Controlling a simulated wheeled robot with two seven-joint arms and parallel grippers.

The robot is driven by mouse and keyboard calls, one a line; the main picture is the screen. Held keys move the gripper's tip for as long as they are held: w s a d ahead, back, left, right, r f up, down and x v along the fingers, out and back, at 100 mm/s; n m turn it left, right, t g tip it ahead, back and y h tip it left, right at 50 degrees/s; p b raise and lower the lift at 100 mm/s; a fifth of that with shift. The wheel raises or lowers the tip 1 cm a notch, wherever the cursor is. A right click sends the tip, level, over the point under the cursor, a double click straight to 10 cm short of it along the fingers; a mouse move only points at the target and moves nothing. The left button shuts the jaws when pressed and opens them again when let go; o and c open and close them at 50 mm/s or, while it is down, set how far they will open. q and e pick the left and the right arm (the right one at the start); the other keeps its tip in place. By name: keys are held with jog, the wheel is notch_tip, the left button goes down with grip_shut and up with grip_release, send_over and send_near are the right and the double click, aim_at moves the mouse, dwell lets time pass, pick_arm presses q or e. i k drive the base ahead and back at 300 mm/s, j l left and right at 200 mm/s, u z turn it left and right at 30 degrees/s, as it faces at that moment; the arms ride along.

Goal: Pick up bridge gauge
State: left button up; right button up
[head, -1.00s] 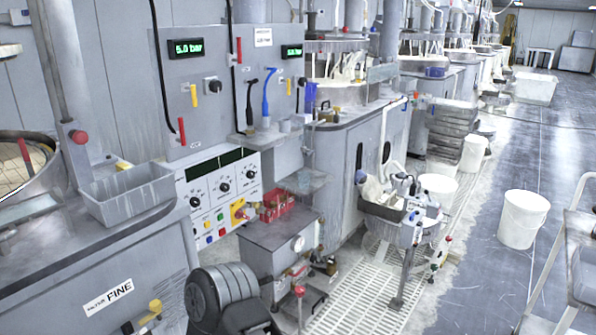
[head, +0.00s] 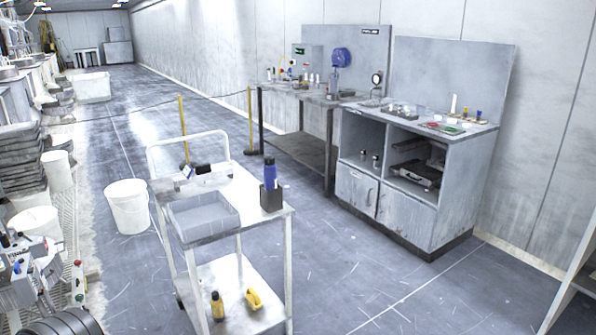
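I cannot pick out the bridge gauge for certain in the head view. A long grey bar-like item (head: 207,180) with small dark parts lies on the back of the cart's top, behind a grey bin. A round dial (head: 376,79) stands upright on the workbench at the right. Either is too small to identify surely.
A white cart (head: 266,222) stands in front, carrying a grey bin (head: 203,216) and a blue bottle (head: 269,173). A yellow bottle (head: 217,305) stands on its lower shelf. A grey cabinet bench (head: 455,200) is at right. White buckets (head: 127,206) stand left. Floor between cart and bench is clear.

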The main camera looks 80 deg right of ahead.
aim_at(203, 171)
jog(key=l+z, duration=0.1)
jog(key=z, duration=3.05)
jog(key=i+j+z, duration=0.2)
jog(key=j+z, duration=0.25)
jog(key=j, duration=0.2)
jog(key=i+j+z, duration=0.1)
jog(key=j+z, duration=0.35)
jog(key=j, duration=0.25)
jog(key=j+z, duration=0.45)
jog(key=j, duration=0.95)
jog(key=k+j, duration=0.1)
jog(key=j, duration=0.5)
jog(key=j+z, duration=0.1)
jog(key=j, duration=0.55)
jog(key=k+j, duration=0.15)
jog(key=j, duration=0.45)
jog(key=u, duration=0.3)
jog(key=z, duration=0.35)
